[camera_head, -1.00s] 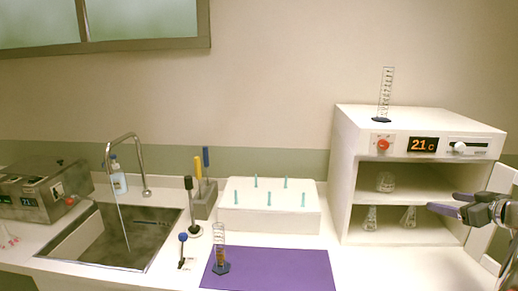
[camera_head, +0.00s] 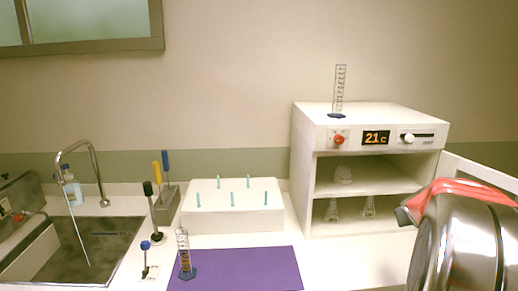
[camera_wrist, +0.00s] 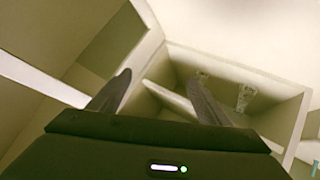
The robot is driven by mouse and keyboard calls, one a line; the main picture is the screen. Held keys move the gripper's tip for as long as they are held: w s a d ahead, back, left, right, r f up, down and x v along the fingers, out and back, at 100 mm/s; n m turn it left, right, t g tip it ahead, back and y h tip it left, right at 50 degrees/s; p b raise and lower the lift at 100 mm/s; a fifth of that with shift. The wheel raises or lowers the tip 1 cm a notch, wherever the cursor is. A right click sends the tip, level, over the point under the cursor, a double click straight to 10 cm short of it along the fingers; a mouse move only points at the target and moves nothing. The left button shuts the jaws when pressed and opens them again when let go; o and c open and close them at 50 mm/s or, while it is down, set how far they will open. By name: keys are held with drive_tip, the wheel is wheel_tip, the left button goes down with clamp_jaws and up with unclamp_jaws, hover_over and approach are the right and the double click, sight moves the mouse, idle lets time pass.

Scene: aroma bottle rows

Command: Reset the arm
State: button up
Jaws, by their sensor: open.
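My gripper shows in the wrist view (camera_wrist: 160,95) with its two dark fingers spread apart and nothing between them. It faces the open white cabinet (camera_wrist: 225,60), whose shelves hold glass flasks. In the head view my arm fills the lower right, and the gripper's fingers cannot be made out there. The white cabinet (camera_head: 302,160) stands left of my arm with its door (camera_head: 480,174) swung open to the right, partly hidden behind my arm.
Glass flasks (camera_head: 368,207) stand inside the cabinet, and a graduated cylinder (camera_head: 340,90) stands on top. A white peg rack (camera_head: 232,222), a purple mat (camera_head: 245,275) with another cylinder (camera_head: 184,255), and a sink (camera_head: 110,245) lie to the left. The counter before the cabinet looks clear.

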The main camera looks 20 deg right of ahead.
drive_tip(key=s+a+f+n+y, duration=0.1)
drive_tip(key=s+a+n+y, duration=0.1)
drive_tip(key=a, duration=1.5)
drive_tip(key=s+a+f+n+y, duration=0.1)
drive_tip(key=s+a+y, duration=0.3)
drive_tip(key=a, duration=1.4)
drive_tip(key=s+a+f+n+y, duration=0.1)
drive_tip(key=s+a+n+y, duration=0.1)
drive_tip(key=a, duration=1.5)
drive_tip(key=shift+s+a+n+y, duration=0.4)
drive_tip(key=shift+s+y, duration=0.4)
drive_tip(key=shift+s, duration=0.2)
drive_tip(key=shift+f, duration=0.1)
drive_tip(key=shift+c, duration=0.5)
